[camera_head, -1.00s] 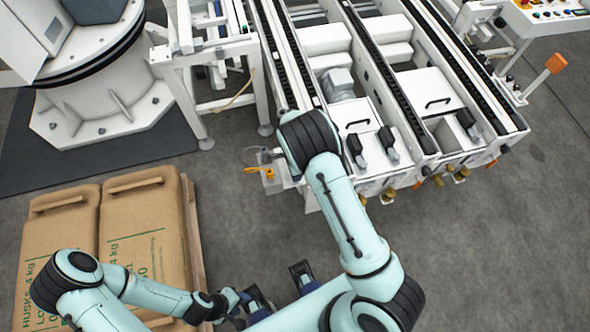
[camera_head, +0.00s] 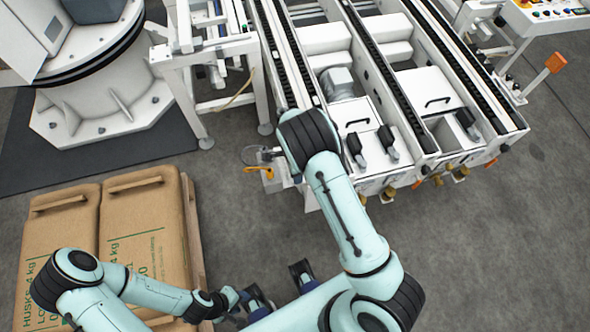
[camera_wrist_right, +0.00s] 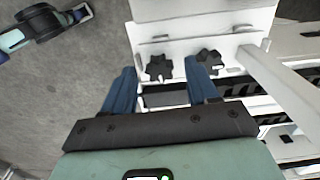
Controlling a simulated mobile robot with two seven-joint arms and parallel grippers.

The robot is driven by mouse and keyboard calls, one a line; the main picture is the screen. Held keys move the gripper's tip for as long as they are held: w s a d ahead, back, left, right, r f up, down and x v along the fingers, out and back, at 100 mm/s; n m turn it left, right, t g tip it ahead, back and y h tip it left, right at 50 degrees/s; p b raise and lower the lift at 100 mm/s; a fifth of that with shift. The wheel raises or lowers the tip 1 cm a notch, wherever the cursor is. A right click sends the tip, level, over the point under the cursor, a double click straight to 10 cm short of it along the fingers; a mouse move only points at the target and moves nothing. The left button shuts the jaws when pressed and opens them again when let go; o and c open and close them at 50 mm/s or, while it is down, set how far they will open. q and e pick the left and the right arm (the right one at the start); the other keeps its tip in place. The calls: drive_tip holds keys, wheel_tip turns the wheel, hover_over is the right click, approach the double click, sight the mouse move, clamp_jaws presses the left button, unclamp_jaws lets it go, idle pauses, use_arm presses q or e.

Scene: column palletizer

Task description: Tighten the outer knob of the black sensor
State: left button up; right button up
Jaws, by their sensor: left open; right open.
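In the right wrist view, two black star-shaped knobs sit side by side on a white machine part: a left knob (camera_wrist_right: 159,67) and a right knob (camera_wrist_right: 209,62). My right gripper (camera_wrist_right: 160,66) is open, its blue fingers apart on either side of the left knob in the picture. I cannot tell whether they touch it. The black sensor's body cannot be made out. In the head view my right arm hides its own gripper and the knobs. My left gripper (camera_head: 279,284) is open and empty at the bottom, over the floor, partly hidden by my right arm.
A white conveyor (camera_head: 345,110) with black chains fills the upper middle. A yellow-orange part (camera_head: 265,172) shows beside my right arm. Brown sacks (camera_head: 145,230) lie on a pallet at lower left. A white round pedestal (camera_head: 100,100) stands behind them. The floor at lower right is clear.

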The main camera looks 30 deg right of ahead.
use_arm(q)
drive_tip(key=shift+w+r+p, duration=0.25)
drive_tip(key=shift+r+p, duration=0.3)
drive_tip(key=shift+r, duration=0.05)
drive_tip(key=shift+w+r+p, duration=0.2)
drive_tip(key=shift+r+p, duration=0.3)
drive_tip(key=shift+r, duration=0.05)
use_arm(e)
wheel_tip(320, 180, up, 13)
drive_tip(key=s+f+n+g+p, duration=0.1)
drive_tip(key=s+f+n+g, duration=0.1)
drive_tip(key=s+f+n, duration=0.8)
use_arm(q)
drive_tip(key=shift+w+r+p, duration=0.3)
drive_tip(key=shift+r, duration=0.35)
drive_tip(key=shift+w+r+p, duration=0.25)
drive_tip(key=shift+w+r, duration=0.05)
drive_tip(key=shift+r, duration=0.3)
use_arm(e)
drive_tip(key=s+a+f+n+y, duration=0.1)
drive_tip(key=s+a+f+n, duration=0.1)
drive_tip(key=s+a, duration=0.3)
drive_tip(key=s+a+f+n+t+y, duration=0.1)
drive_tip(key=s+a+f+n+y, duration=0.1)
drive_tip(key=s, duration=0.9)
drive_tip(key=a+f+n, duration=0.1)
drive_tip(key=a+n, duration=0.1)
drive_tip(key=a, duration=0.1)
drive_tip(key=shift+a+f+y, duration=0.2)
drive_tip(key=shift+y, duration=0.1)
